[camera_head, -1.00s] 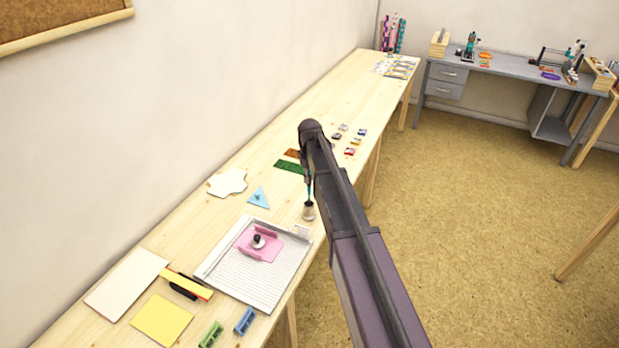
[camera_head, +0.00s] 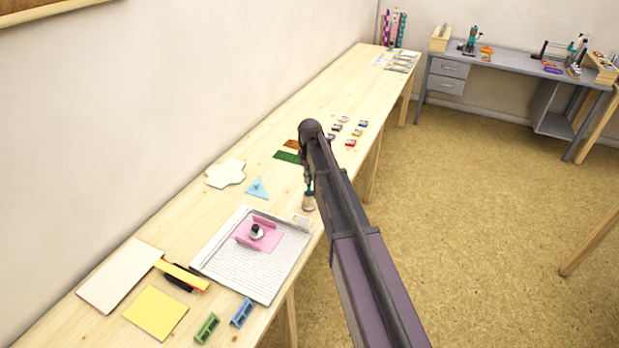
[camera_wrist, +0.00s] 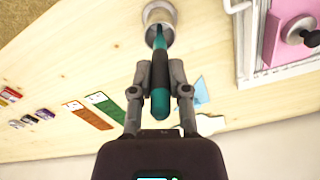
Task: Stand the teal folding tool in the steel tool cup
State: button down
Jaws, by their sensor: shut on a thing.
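The teal folding tool (camera_wrist: 161,102), with a dark band around its middle, is held between the two fingers of my gripper (camera_wrist: 160,80) in the wrist view. The steel tool cup (camera_wrist: 160,14) is at the top of that view, and the tool's far end reaches into its mouth. How deep it goes, and whether it touches the cup, I cannot tell. In the head view the cup (camera_head: 308,203) stands near the table's front edge, directly below my gripper (camera_head: 308,183). The tool there is small and mostly hidden by the gripper.
A paper trimmer (camera_head: 276,280) with a pink piece (camera_head: 268,243) lies left of the cup. A blue triangle (camera_head: 257,188), a green card (camera_head: 289,156) and several small inkpads (camera_head: 350,142) lie around and behind. The table's front edge is close on the right.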

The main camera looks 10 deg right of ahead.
jog(key=shift+f, duration=0.15)
jog(key=c, duration=0.5)
grip_release()
jog(key=shift+c, duration=0.2)
jog(key=shift+r, duration=0.2)
notch_tip(320, 180, up, 11)
jog(key=p, duration=1.1)
jog(key=shift+f, duration=0.2)
dwell(0.8)
jog(key=s+m, duration=0.6)
jog(key=s, duration=2.3)
jog(key=shift+d+m, duration=0.3)
jog(key=shift+d, duration=0.15)
